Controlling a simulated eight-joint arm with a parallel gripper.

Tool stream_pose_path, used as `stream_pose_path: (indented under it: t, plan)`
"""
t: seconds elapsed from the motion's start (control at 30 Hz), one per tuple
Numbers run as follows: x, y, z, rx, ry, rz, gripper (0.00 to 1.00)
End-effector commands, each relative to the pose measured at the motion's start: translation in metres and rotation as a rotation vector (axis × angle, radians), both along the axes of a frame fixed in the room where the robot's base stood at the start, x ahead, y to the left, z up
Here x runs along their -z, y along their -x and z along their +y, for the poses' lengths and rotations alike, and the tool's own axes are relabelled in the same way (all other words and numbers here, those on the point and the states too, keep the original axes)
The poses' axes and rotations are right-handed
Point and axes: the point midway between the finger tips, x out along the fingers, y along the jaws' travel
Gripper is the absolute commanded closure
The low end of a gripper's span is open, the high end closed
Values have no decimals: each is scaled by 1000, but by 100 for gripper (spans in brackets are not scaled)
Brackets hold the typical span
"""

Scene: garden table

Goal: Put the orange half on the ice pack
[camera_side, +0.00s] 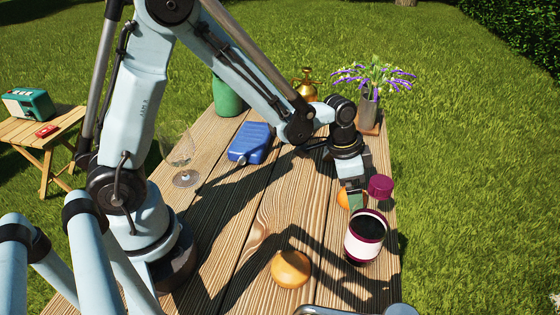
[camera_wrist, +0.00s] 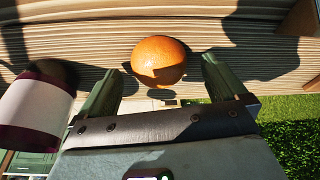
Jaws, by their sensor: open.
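A bright orange rounded piece, which I take as the orange half (camera_wrist: 158,60), sits on the table just beyond my fingertips. In the wrist view it appears between the two fingers with a gap on each side. In the side view the orange half (camera_side: 344,197) is partly hidden by my gripper (camera_side: 355,198). My gripper (camera_wrist: 161,68) is open and empty, pointing down low over the table's right side. The blue ice pack (camera_side: 250,142) lies flat farther back and left on the table, with its top bare.
A dark jar with a white label (camera_side: 364,238) stands close in front of my gripper, with a magenta lid or cup (camera_side: 380,187) just right. A tan-orange round item (camera_side: 291,268) lies nearer. A glass (camera_side: 182,160) stands left of the ice pack; a green pot (camera_side: 227,98) is behind.

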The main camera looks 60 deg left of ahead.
Motion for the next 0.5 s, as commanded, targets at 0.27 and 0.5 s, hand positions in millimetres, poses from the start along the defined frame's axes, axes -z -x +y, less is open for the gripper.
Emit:
stream_pose_path:
  t: [0.27,0.5]
  plan:
    - [7,-1,-1,0,-1,-1,1]
    - [6,-1,-1,0,-1,-1,24]
